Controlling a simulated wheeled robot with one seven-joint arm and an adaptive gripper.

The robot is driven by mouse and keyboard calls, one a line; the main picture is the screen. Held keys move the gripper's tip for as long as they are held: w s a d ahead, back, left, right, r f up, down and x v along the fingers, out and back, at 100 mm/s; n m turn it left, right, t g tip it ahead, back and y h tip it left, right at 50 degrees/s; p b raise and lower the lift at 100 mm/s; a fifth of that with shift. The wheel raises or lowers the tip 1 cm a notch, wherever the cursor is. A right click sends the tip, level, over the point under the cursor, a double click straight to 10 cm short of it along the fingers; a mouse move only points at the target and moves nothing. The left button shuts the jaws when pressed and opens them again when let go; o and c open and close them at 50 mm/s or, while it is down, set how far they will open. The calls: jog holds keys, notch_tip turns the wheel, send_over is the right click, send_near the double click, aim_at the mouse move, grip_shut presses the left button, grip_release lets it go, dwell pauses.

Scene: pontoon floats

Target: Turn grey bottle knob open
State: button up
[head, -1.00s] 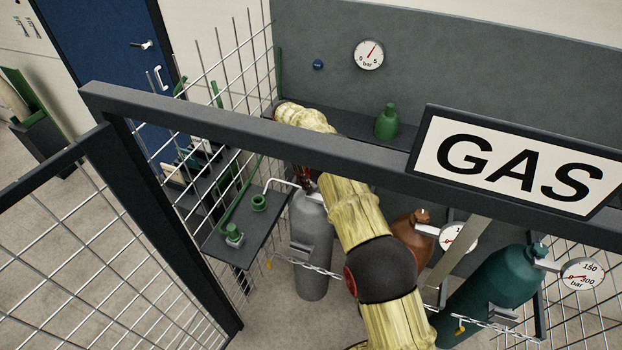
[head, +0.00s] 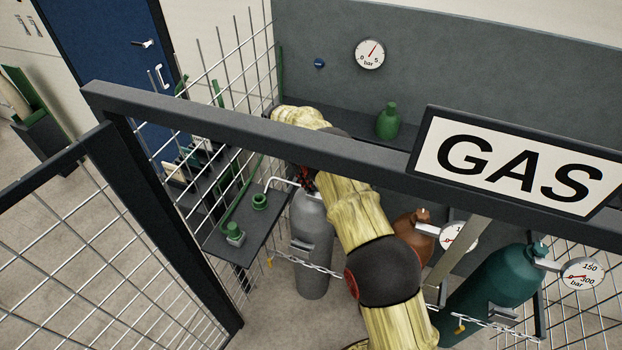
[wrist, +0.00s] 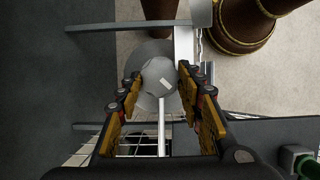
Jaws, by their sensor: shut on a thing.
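The grey bottle (head: 313,250) stands upright behind the gate, with a chain across its front. In the wrist view I look down on its round grey knob (wrist: 158,78), which has a small pale mark on top. The bottle's shoulder (wrist: 150,50) shows below the knob. My gripper (wrist: 160,80) has one finger on each side of the knob and is shut on it. In the head view my gripper (head: 306,180) is at the top of the grey bottle, mostly hidden by my arm and the gate's top bar.
A brown bottle (head: 414,238) and a teal bottle (head: 497,280) with gauges stand to the right. The dark gate bar (head: 250,135) and GAS sign (head: 520,165) lie across the view. A shelf (head: 228,240) with green fittings is at left. A pipe (wrist: 161,130) runs from the grey bottle.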

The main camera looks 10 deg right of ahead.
jog(key=o, duration=1.1)
jog(key=shift+o, duration=0.2)
jog(key=v, duration=1.2)
jog(key=shift+a+f, duration=0.1)
jog(key=shift+f, duration=0.05)
